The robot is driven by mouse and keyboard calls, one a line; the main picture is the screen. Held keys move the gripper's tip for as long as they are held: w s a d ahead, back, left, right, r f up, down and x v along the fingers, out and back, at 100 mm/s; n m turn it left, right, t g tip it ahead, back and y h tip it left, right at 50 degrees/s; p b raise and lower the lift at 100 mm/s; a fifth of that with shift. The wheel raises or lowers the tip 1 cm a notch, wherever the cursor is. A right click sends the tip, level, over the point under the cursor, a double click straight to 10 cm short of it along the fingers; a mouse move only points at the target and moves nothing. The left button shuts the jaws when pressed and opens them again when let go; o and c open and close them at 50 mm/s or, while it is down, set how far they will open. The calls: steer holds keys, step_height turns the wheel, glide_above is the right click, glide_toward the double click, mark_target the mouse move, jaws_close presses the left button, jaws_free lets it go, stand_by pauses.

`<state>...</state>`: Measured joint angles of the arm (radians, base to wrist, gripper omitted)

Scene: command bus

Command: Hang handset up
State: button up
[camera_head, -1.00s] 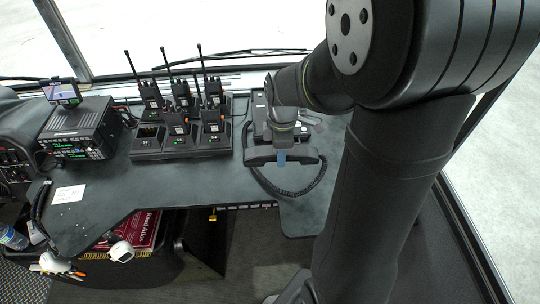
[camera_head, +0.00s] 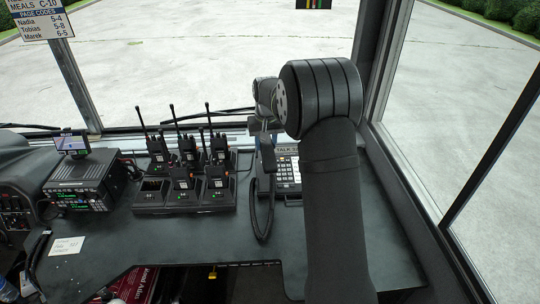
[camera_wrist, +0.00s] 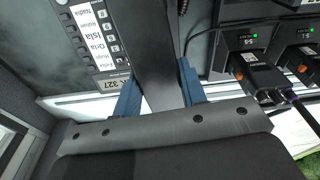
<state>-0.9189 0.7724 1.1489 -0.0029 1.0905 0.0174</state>
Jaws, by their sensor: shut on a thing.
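The dark handset (camera_head: 267,158) is held up over the left side of the desk phone, its long side running roughly toward the head camera. My gripper (camera_wrist: 158,92) is shut on it; in the wrist view its two blue fingers stand on either side of the dark handset (camera_wrist: 153,45). The phone base (camera_head: 288,174), with keypad and a "TALK" label, sits on the desk, its right part hidden by my arm. Part of the phone's face (camera_wrist: 95,30), with name labels, shows in the wrist view.
A charger rack (camera_head: 190,205) with several upright radios stands just left of the phone; it also shows at the right of the wrist view (camera_wrist: 262,45). A radio set (camera_head: 82,185) is farther left. The windshield is close behind.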

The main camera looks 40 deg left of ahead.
steer(key=shift+w+a+f+m, duration=0.1)
steer(key=shift+w+a+m, duration=0.4)
steer(key=shift+a+m, duration=0.2)
steer(key=shift+f, duration=4.2)
steer(key=o, duration=1.2)
step_height(320, 180, up, 17)
glide_above(265, 143)
steer(key=shift+r, duration=0.1)
